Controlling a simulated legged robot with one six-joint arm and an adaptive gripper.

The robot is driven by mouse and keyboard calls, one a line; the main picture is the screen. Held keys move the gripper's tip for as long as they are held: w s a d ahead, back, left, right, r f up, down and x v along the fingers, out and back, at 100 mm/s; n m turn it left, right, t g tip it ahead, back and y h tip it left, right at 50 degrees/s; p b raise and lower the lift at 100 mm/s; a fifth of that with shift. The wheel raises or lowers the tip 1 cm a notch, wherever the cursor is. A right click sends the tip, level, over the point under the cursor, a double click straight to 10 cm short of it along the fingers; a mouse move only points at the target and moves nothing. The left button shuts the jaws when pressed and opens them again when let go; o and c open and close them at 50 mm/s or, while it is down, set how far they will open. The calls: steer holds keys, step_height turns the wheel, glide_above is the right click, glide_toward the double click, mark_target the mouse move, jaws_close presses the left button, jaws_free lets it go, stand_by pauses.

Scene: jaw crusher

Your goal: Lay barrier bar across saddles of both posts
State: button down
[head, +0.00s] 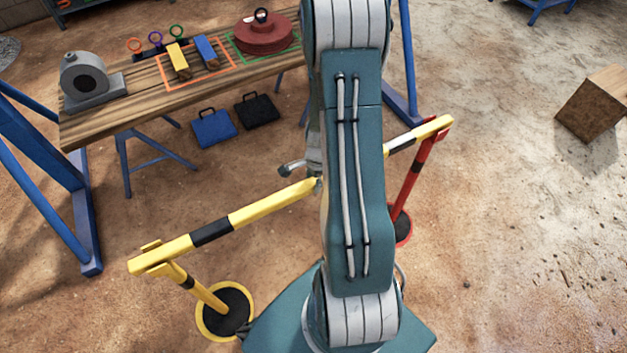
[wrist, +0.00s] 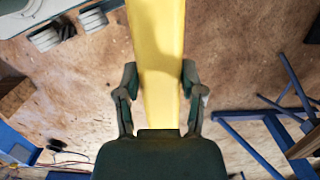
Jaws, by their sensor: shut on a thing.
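The barrier bar (head: 212,231) is yellow with black bands. It spans from the yellow post (head: 205,293) at the lower left to the red post (head: 413,175) at the right. Its left end is at the top of the yellow post and its right end is at the top of the red post; I cannot tell whether it rests fully in both saddles. My arm hides its middle in the head view. In the wrist view my gripper (wrist: 158,88) is shut on the bar (wrist: 158,45), a finger on each side. In the head view the fingers are mostly hidden behind my arm.
A wooden workbench (head: 120,121) with blocks, a red round part (head: 264,35) and a grey housing (head: 88,82) stands at the upper left. Blue frame legs (head: 42,150) stand at the left. A brown box (head: 594,106) lies at the right. The floor at right is mostly clear.

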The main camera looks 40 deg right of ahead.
steer(key=shift+c, duration=0.6)
jaws_free()
steer(key=shift+f, duration=0.1)
steer(key=shift+r, duration=0.2)
step_height(320, 180, up, 11)
steer(key=d, duration=0.1)
steer(key=shift+s+f, duration=0.2)
stand_by(1.9)
steer(key=shift+d, duration=0.1)
steer(key=shift+r, duration=3)
